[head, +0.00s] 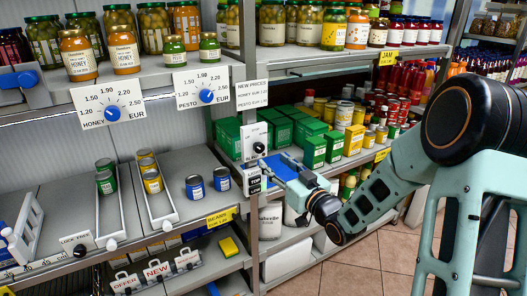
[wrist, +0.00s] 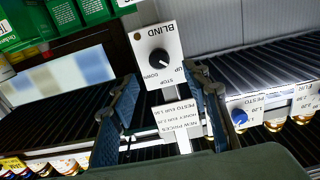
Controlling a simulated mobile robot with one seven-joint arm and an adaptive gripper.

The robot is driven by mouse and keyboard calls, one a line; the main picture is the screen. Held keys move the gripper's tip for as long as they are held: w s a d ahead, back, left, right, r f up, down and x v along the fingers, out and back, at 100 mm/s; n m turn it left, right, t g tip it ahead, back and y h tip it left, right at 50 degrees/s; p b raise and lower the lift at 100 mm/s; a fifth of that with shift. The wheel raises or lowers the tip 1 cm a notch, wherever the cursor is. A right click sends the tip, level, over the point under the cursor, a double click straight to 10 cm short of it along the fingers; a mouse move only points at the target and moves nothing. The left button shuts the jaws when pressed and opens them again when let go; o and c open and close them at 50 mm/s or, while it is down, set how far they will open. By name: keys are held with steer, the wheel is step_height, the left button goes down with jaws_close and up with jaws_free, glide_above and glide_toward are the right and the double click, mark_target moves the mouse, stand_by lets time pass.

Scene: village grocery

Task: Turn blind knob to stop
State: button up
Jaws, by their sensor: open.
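The blind knob (wrist: 159,62) is a round black knob on a white plate (wrist: 143,42) marked BLIND, STOP, DOWN and UP. The plate shows tilted in the wrist view; the knob's small white mark points to the lower right, toward the UP side, not clearly at STOP. In the head view the knob (head: 259,147) is on the shelf post. My gripper (wrist: 160,78) is open and empty, its fingers left and right of the plate in the wrist view, apart from the knob. In the head view my gripper (head: 272,172) is just below the plate.
A price sign (wrist: 177,118) hangs beside the blind plate. Blue price dials (head: 207,96) are on the left shelf edge. Green boxes (head: 312,150) and cans stand right of the post. Honey jars (head: 78,55) stand on the upper left shelf. Floor (head: 355,280) is clear at lower right.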

mark_target(260, 150)
steer(key=x, duration=0.8)
steer(key=shift+w+a, duration=0.2)
steer(key=shift+w, duration=0.1)
steer(key=shift+c, duration=0.4)
steer(key=c, duration=1.1)
